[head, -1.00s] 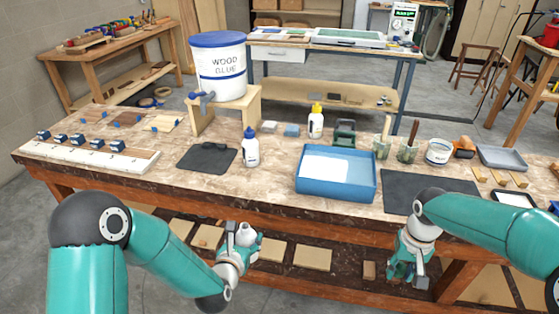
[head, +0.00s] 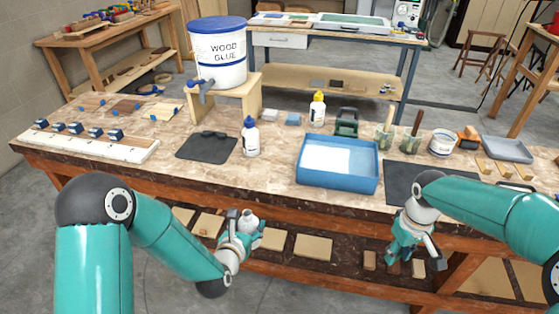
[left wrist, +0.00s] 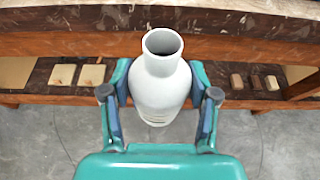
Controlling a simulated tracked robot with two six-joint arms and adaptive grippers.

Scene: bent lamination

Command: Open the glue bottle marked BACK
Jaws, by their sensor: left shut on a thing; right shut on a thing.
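A white bottle (left wrist: 160,85) stands upright between the fingers of my left gripper (left wrist: 160,98). Its round mouth is open and has no cap on it in the left wrist view. In the head view the bottle (head: 247,221) is held in front of the bench edge by my left gripper (head: 243,238). No BACK marking can be read on it. My right gripper (head: 402,255) is in front of the bench, to the right and apart from the bottle, pointing down. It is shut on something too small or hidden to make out.
On the bench stand a blue-capped bottle (head: 250,137), a yellow-capped bottle (head: 317,108), a blue tray (head: 338,183) and a wood glue bucket (head: 217,70) on a wooden stand (head: 250,90). The bench's front edge (head: 300,206) lies just behind both grippers.

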